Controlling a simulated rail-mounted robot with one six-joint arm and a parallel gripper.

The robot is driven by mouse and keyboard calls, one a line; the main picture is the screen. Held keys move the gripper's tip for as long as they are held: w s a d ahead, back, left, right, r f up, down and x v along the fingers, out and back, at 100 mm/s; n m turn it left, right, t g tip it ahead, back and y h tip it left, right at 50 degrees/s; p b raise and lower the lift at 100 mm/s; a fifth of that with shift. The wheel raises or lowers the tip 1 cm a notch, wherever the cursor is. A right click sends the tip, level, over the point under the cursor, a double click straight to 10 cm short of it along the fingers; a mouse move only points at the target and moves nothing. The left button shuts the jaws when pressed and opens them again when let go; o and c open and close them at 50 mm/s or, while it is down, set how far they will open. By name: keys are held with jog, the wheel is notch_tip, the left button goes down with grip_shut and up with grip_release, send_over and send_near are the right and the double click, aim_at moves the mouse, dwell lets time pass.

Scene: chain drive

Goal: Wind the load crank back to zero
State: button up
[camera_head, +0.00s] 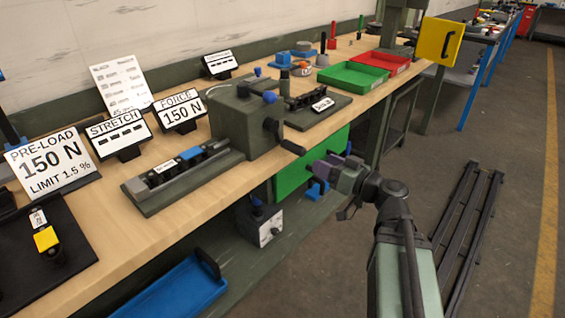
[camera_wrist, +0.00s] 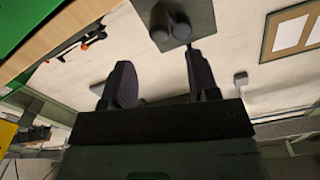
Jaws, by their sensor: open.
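The load crank (camera_head: 284,138) sits on the right-hand face of a grey-green machine block (camera_head: 247,118) on the bench, with a dark handle pointing out over the bench's front edge. A force sign (camera_head: 180,111) behind the block reads 150 N. My gripper (camera_head: 328,167) is in front of the bench, to the right of the crank handle and a little below it, apart from it. In the wrist view my gripper (camera_wrist: 158,85) has its two fingers spread with nothing between them. The crank cannot be made out for certain in the wrist view.
A pre-load sign (camera_head: 50,161) reads 150 N, limit 1.5 %. A stretch sign (camera_head: 118,134) shows dashes. A chain fixture (camera_head: 180,176) lies left of the block. Green (camera_head: 352,76) and red (camera_head: 383,62) trays stand farther back. The floor to the right has dark rails (camera_head: 468,225).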

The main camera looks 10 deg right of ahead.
aim_at(295, 149)
jog(key=x, duration=1.1)
grip_shut()
